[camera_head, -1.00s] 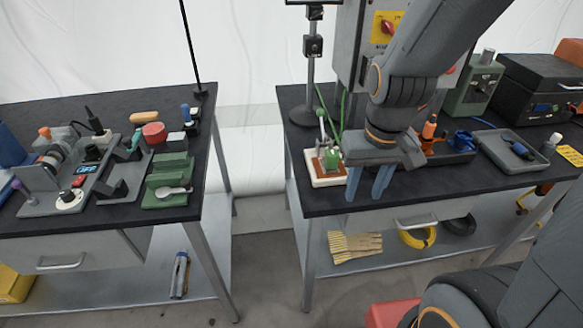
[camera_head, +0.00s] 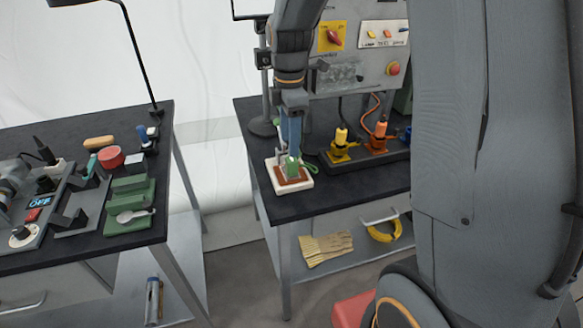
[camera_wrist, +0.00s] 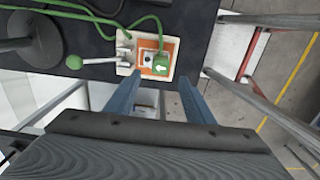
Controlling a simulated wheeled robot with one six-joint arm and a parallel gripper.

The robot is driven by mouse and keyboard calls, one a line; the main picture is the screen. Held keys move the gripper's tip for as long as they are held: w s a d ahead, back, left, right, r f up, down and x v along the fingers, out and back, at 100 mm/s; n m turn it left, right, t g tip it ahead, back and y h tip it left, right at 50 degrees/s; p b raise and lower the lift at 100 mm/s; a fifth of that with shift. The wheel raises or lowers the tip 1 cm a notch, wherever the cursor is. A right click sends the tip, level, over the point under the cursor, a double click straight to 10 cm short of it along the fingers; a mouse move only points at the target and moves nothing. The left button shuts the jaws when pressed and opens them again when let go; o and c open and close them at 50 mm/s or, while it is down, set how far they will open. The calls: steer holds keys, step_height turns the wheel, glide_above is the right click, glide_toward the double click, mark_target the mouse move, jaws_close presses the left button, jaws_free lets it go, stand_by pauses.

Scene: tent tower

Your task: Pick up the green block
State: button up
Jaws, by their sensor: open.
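A small green block (camera_head: 292,168) sits on the brown pad of a white-edged board (camera_head: 305,182) at the front left of the right-hand table. In the wrist view the green block (camera_wrist: 162,65) lies on the orange pad and carries a white mark. My gripper (camera_head: 291,152) points down at the board, its blue fingers partly in front of the block. In the wrist view my gripper (camera_wrist: 158,88) has its fingers apart with nothing between them. The block appears just beyond the fingertips, and I cannot tell the exact height gap.
A toggle clamp with a green knob (camera_wrist: 74,62) stands beside the pad, and a green cable (camera_wrist: 60,12) runs behind. Yellow (camera_head: 341,148) and orange (camera_head: 378,138) tools stand to the right. The left table (camera_head: 85,245) holds green blocks and devices. A floor gap separates the tables.

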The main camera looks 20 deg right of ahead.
mark_target(292, 159)
steer(key=shift+d+f+p, duration=0.15)
steer(key=shift+f+p, duration=0.5)
steer(key=shift+f, duration=1.25)
steer(key=shift+d+f+p, duration=0.15)
steer(key=shift+f+p, duration=0.5)
steer(key=shift+f, duration=1.2)
steer(key=shift+c, duration=0.3)
jaws_close()
